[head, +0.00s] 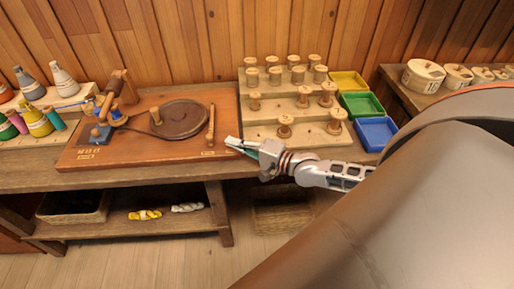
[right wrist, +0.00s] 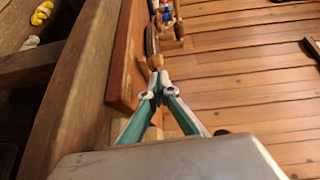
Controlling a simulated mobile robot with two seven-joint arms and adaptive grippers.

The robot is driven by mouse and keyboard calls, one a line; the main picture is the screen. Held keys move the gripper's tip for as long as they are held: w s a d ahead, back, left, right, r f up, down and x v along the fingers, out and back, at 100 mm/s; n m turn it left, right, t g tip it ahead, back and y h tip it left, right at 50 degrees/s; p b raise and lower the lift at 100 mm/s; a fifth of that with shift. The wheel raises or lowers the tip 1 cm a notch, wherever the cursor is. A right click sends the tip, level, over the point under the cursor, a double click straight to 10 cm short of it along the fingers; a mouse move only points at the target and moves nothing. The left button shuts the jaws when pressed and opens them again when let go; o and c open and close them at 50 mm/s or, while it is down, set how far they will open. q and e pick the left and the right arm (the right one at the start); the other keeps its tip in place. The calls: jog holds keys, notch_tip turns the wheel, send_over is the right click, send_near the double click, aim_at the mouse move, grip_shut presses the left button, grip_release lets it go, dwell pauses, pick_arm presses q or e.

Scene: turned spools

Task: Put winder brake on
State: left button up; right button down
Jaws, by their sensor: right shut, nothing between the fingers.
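The winder stands on a reddish-brown board (head: 150,150) on the bench. A slim wooden lever (head: 211,124), which looks like the brake, stands right of the disc. A pale label lies on the board near its foot. My right gripper (head: 233,145) is shut and empty, beside the board's front right corner and just right of the lever's lower end. In the right wrist view its closed fingertips (right wrist: 160,84) sit close to a round wooden end (right wrist: 155,62); contact cannot be told. My left gripper is out of view.
A pale rack (head: 320,139) with several wooden spools stands behind my right gripper. Yellow, green and blue trays (head: 375,134) lie right of it. Cones of thread (head: 63,80) stand at the left. My own arm covers the lower right.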

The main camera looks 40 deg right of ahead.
jog(key=s, duration=0.8)
jog(key=shift+s+d+r, duration=0.15)
jog(key=shift+s+r, duration=0.05)
jog(key=shift+s, duration=0.1)
jog(key=s+a+f+n+g+h, duration=0.2)
jog(key=s+a+f+n, duration=0.4)
jog(key=f+n, duration=0.2)
jog(key=s+a+f+n+g+h, duration=0.2)
jog(key=s+a+f+n+g, duration=0.1)
jog(key=s+a+f+n, duration=0.3)
jog(key=shift+s+f+n, duration=0.45)
jog(key=shift+f+n, duration=0.85)
jog(key=shift+n, duration=0.2)
jog(key=shift+a, duration=0.15)
